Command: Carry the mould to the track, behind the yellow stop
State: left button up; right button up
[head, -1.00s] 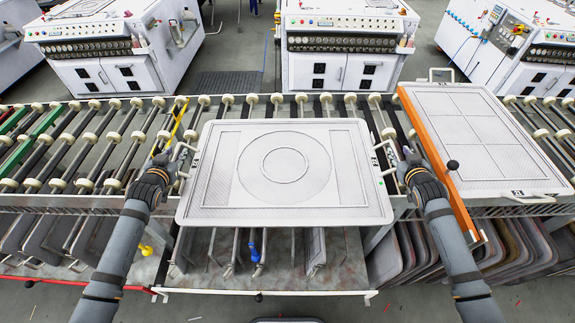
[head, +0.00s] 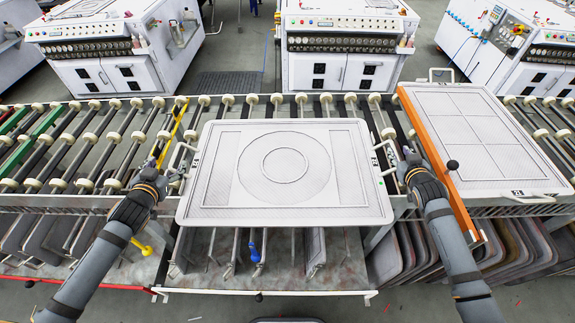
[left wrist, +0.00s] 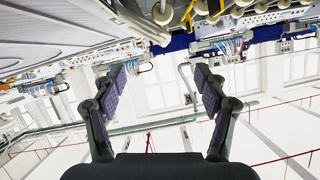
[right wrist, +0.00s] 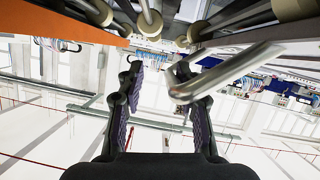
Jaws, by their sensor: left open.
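The mould (head: 215,212) is a pale grey plate with a ring pattern, lying flat at the front of the roller track (head: 60,150). It has a wire handle on each side. The yellow stop (head: 172,130) is a slanted bar across the rollers, left of the mould. My left gripper (head: 176,172) is open and empty, just left of the mould's left handle (head: 183,157); its fingers (left wrist: 165,80) stand wide apart. My right gripper (head: 405,158) is beside the right handle (head: 385,155). In the right wrist view its fingers (right wrist: 165,85) are apart, with a handle (right wrist: 225,72) overlapping one finger.
Green bars (head: 35,140) cross the rollers at the far left. Plates stand in racks below (head: 410,245). White machines (head: 340,55) stand behind the track.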

pick_arm(q)
jog(key=shift+v, duration=2.5)
jog(key=shift+d, duration=0.1)
